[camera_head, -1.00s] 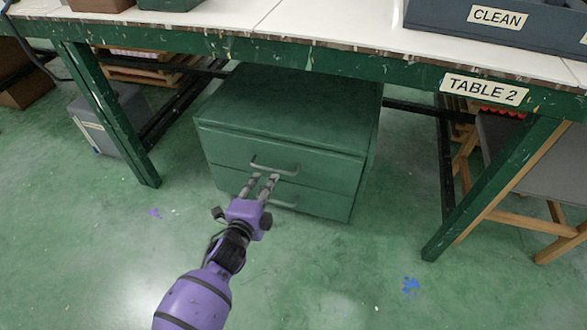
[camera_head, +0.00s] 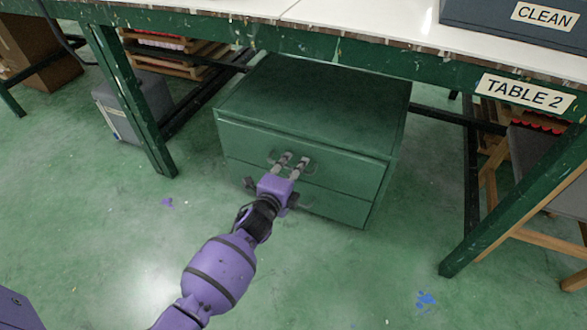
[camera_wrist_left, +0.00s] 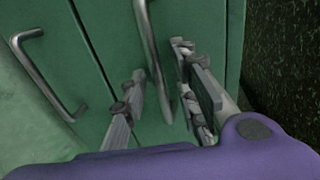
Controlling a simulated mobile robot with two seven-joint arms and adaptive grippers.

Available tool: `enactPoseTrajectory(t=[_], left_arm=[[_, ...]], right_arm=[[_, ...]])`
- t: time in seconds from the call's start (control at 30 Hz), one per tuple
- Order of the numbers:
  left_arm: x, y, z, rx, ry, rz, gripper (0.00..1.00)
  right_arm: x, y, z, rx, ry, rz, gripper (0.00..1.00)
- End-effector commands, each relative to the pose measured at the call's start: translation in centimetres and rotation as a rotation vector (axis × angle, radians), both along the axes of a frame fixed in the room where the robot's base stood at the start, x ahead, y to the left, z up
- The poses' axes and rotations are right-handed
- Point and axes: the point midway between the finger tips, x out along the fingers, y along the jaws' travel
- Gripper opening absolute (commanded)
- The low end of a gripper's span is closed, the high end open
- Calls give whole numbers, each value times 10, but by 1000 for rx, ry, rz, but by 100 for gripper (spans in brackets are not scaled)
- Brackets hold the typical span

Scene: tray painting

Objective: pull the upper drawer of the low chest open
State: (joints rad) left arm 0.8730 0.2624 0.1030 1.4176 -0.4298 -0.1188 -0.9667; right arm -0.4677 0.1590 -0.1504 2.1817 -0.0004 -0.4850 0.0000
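The low green chest (camera_head: 320,103) stands under the table, with two drawers. The front of the upper drawer (camera_head: 243,139) looks flush with the chest. My left gripper (camera_head: 292,161) is at the upper drawer's handle (camera_head: 309,167), which it partly hides. In the left wrist view, the two fingers of my left gripper (camera_wrist_left: 160,62) stand apart, with the upper handle's metal bar (camera_wrist_left: 149,40) between them. A gap shows between the bar and each finger. The lower drawer's handle (camera_wrist_left: 45,75) shows to the left. My right gripper is not in view.
The table (camera_head: 371,60) spans over the chest, with a green leg (camera_head: 128,105) on the left and another (camera_head: 510,205) on the right. A grey bin (camera_head: 107,110) stands behind the left leg. The floor (camera_head: 360,275) before the chest is clear.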

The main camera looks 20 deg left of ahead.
Motion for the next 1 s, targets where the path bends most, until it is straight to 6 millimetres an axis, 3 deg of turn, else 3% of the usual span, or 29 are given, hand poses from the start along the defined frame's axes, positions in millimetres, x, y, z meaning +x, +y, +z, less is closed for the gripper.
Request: enactPoseTrajectory(t=[0.1,0.3,0.77,1.0], left_arm=[[0,0,0,0,0,0,27],[0,0,0,0,0,0,0],[-3,0,1,0,0,0,0],[-31,1,2,-2,2,1,0]], right_arm=[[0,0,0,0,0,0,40],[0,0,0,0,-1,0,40],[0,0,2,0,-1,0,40],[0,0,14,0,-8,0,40]])
